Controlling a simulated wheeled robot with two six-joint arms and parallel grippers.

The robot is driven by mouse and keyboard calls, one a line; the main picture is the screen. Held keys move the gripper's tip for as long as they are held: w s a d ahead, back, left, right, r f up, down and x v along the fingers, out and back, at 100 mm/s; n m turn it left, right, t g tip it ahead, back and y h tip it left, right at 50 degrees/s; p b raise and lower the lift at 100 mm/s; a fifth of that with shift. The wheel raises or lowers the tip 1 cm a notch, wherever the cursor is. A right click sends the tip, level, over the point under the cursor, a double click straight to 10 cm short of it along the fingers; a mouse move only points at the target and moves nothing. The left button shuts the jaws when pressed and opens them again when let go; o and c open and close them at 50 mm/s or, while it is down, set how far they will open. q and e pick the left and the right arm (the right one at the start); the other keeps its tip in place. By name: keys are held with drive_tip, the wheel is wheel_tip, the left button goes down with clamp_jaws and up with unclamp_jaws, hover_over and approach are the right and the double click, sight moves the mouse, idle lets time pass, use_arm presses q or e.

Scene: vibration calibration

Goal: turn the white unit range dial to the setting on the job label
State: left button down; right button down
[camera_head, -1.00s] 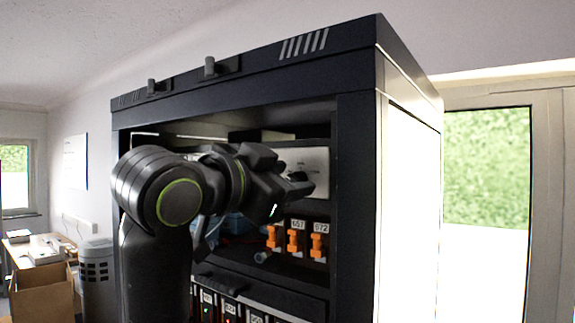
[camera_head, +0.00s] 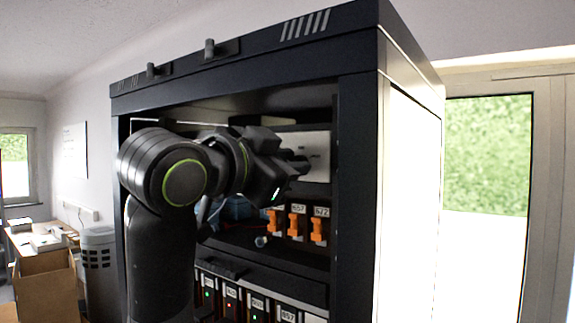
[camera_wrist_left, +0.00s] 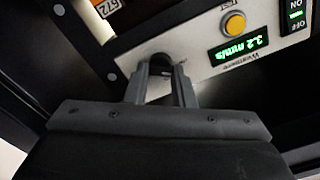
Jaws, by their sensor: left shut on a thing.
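The white unit (camera_head: 319,166) is mounted inside the dark cabinet, behind my left gripper in the head view. In the left wrist view, its white panel (camera_wrist_left: 205,62) carries a lit display (camera_wrist_left: 238,50) reading 3.2 mm/s, upside down. The dark range dial (camera_wrist_left: 161,60) sits on this panel between my left fingertips. My left gripper (camera_wrist_left: 163,72) is shut on the dial; it also shows in the head view (camera_head: 299,167). The fingers hide part of the dial, and its pointer and scale cannot be read. I cannot make out a job label. My right gripper is out of view.
A yellow button (camera_wrist_left: 234,23) and an ON/OFF switch (camera_wrist_left: 297,17) sit near the display. Orange-levered modules (camera_head: 297,225) hang below the unit. The cabinet's right post (camera_head: 356,200) stands close beside the gripper. A lower row of lit modules (camera_head: 232,300) runs beneath.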

use_arm(q)
drive_tip(key=shift+f+m+b, duration=0.15)
drive_tip(key=shift+m+b, duration=2.1)
drive_tip(key=shift+m, duration=1.65)
drive_tip(key=shift+f+m+b, duration=0.2)
drive_tip(key=shift+m+b, duration=2.1)
drive_tip(key=shift+m, duration=1.6)
drive_tip(key=shift+f+m+b, duration=0.15)
drive_tip(key=shift+m+b, duration=2.1)
drive_tip(key=shift+m, duration=1.65)
drive_tip(key=c, duration=1.2)
unclamp_jaws()
drive_tip(key=shift+r, duration=0.1)
drive_tip(key=shift+c, duration=0.2)
drive_tip(key=b+v, duration=0.6)
drive_tip(key=v, duration=1.1)
drive_tip(key=shift+s+a, duration=0.15)
